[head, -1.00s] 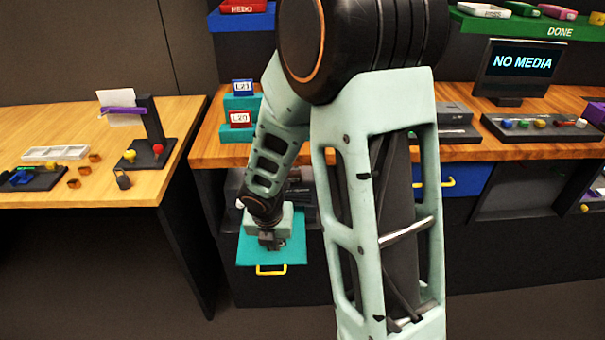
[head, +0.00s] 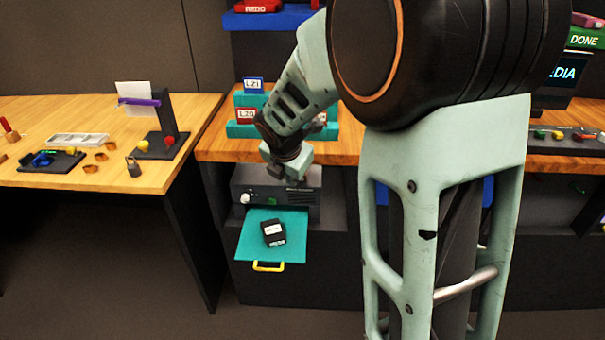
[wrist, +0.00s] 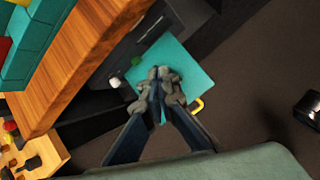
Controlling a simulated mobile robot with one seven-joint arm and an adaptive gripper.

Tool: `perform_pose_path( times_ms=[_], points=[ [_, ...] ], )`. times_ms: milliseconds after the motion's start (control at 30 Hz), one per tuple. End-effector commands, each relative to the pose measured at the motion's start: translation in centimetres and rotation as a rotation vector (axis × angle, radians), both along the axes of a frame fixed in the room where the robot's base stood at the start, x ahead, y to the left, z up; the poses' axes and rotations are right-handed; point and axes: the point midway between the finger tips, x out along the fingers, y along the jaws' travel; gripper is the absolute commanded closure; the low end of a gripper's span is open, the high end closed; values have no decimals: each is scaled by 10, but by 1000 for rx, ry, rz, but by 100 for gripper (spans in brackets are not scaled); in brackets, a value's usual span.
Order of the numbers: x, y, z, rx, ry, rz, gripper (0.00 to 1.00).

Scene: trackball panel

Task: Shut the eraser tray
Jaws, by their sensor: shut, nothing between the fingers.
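The eraser tray (head: 255,237) is a flat teal tray, pulled out from below a dark grey unit (head: 300,200) in the head view. It has a yellow handle (head: 268,267) on its front edge. A black cartridge (head: 273,233) with white labels lies on it. My gripper (head: 285,172) is above the tray, near the top of the grey unit. In the wrist view my gripper (wrist: 161,76) is shut and empty, with the teal tray (wrist: 190,62) and yellow handle (wrist: 197,105) beyond it. The cartridge is hidden there behind the fingers.
The wooden counter (head: 215,150) overhangs the unit and carries teal racks with labelled cartridges (head: 246,116). A second table (head: 110,180) with small parts stands to the left. The floor in front of the tray is clear.

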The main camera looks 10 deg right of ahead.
Motion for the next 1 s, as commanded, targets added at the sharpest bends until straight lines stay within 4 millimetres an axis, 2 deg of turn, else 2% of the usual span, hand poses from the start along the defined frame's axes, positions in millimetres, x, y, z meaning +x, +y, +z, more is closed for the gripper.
perform_pose_path(
  times_ms=[167,267,367,400,500,600,733,867,1000],
  points=[
    [7,1,13,17,-25,-29,100],
    [3,9,3,15,-10,-11,100],
    [-17,38,-43,-11,67,89,100],
    [-30,54,-68,-26,109,146,100],
    [-69,88,-123,-62,211,295,100],
    [-103,112,-161,-87,286,416,100],
    [-125,124,-183,-101,332,493,100],
    [-124,125,-198,-103,335,501,100],
    [-118,123,-225,-102,337,499,100]
  ],
)
